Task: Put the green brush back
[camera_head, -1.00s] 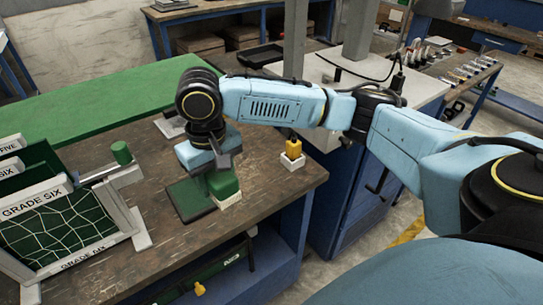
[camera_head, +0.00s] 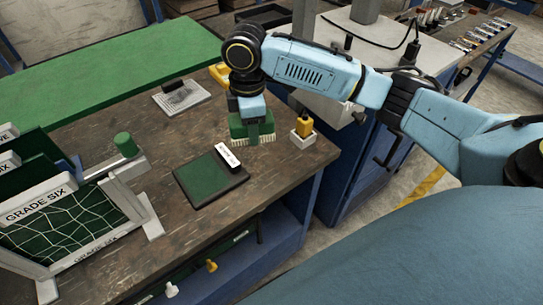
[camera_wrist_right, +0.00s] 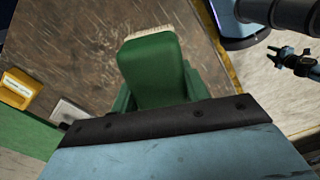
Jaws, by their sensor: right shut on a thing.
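The green brush (camera_head: 250,130), with pale bristles along its lower edge, is held in my right gripper (camera_head: 247,110) over the right part of the wooden bench. The bristles point down; whether they touch the bench I cannot tell. In the right wrist view the green brush (camera_wrist_right: 155,72) fills the middle, with its bristles at the far end. The fingertips are hidden behind the brush and the wrist. My left gripper is out of view.
A dark green pad (camera_head: 200,180) with a white-labelled black block (camera_head: 228,156) lies in front. A yellow item in a white holder (camera_head: 302,138) stands close right of the brush. A grey plate (camera_head: 182,97) lies behind left. Netted "Grade Six" frame (camera_head: 70,225) stands left.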

